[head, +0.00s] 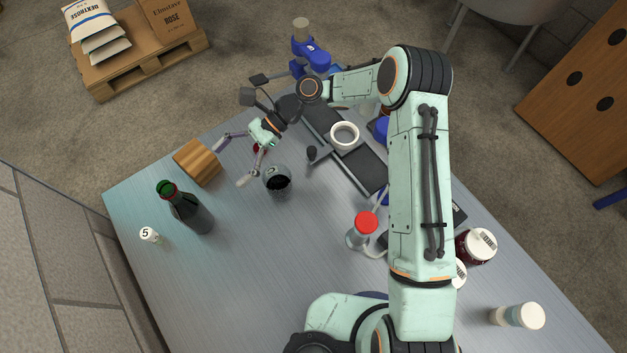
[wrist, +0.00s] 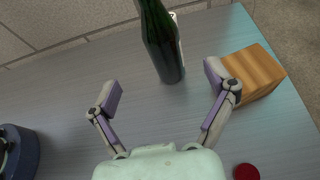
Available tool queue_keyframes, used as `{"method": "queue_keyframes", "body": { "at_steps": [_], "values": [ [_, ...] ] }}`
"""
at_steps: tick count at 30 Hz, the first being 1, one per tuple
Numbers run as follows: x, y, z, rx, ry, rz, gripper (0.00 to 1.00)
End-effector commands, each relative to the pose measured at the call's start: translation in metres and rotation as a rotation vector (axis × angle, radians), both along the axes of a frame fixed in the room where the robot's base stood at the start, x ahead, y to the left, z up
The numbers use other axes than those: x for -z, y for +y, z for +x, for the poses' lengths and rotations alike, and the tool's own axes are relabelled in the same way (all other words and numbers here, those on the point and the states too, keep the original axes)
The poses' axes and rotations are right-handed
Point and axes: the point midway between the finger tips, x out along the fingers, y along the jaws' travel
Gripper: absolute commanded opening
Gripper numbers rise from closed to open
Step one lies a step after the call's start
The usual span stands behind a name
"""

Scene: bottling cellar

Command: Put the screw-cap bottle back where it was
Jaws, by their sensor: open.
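A dark green bottle (head: 190,212) with a red ring at its open mouth stands upright on the table's left part; it also shows at the top of the wrist view (wrist: 160,40). A small red cap (wrist: 247,172) lies on the table, and in the head view it is mostly hidden by my gripper. My gripper (head: 231,162) is open and empty, its fingers apart on either side of bare table. In the wrist view the bottle stands beyond the fingertips (wrist: 163,76), apart from them.
A wooden block (head: 198,162) stands close beside my gripper. A grey pot (head: 277,181) is on its other side. A white marker numbered 5 (head: 149,234) stands left of the bottle. A red-topped clear bottle (head: 358,236) stands mid-table. The table's front left is clear.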

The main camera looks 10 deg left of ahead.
Motion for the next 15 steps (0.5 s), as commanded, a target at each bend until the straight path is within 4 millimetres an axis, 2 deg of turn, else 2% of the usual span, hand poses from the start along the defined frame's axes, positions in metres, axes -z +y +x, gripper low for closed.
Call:
{"method": "queue_keyframes", "body": {
  "at_steps": [5,8,11,15],
  "values": [
    [-0.008,-0.009,0.003,-0.024,-0.089,-0.011,0.84],
    [-0.024,-0.032,0.008,-0.081,-0.268,-0.038,0.84],
    [-0.047,-0.072,0.009,-0.174,-0.499,-0.09,0.84],
    [-0.081,-0.138,-0.003,-0.334,-0.782,-0.183,0.84]
  ]
}}
